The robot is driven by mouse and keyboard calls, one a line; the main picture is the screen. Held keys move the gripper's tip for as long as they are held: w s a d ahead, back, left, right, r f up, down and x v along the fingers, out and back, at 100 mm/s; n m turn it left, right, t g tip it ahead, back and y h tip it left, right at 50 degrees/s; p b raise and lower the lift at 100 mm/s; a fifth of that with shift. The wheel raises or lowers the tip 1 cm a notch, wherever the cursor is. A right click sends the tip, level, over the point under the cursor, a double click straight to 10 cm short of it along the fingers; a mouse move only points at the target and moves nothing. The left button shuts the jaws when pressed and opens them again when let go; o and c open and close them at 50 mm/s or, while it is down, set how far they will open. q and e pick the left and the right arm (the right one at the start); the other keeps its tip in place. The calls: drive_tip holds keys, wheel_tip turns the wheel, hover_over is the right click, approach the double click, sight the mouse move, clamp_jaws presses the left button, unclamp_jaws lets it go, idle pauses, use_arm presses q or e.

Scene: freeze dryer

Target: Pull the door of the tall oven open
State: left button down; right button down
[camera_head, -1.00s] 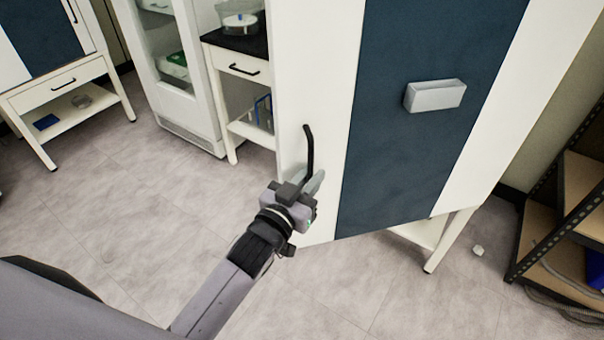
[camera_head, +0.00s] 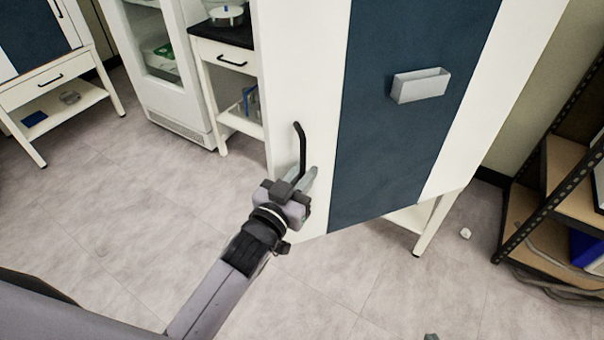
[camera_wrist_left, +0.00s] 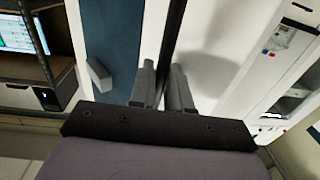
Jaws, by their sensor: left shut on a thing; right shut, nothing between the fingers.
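The tall oven's door (camera_head: 304,75) is white with a wide blue panel (camera_head: 385,125) and fills the middle of the head view. A black vertical bar handle (camera_head: 300,145) is on its left side. My left gripper (camera_head: 306,180) is shut on the lower part of the handle. In the left wrist view the dark bar (camera_wrist_left: 172,45) runs between the two fingers (camera_wrist_left: 162,85). I cannot tell from these frames how far the door stands from the oven body. Only a small grey tip of my right gripper (camera_head: 431,337) shows at the bottom edge.
A grey box (camera_head: 420,86) is fixed on the blue panel. A small white bench (camera_head: 225,53) and a glass-fronted cabinet (camera_head: 165,75) stand behind, left. A shelf rack (camera_head: 540,190) stands at the right. The floor (camera_head: 150,220) left of the door is clear.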

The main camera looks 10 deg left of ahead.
use_arm(q)
drive_tip(key=shift+r, duration=0.1)
drive_tip(key=c, duration=1.3)
unclamp_jaws()
drive_tip(key=shift+v, duration=3.55)
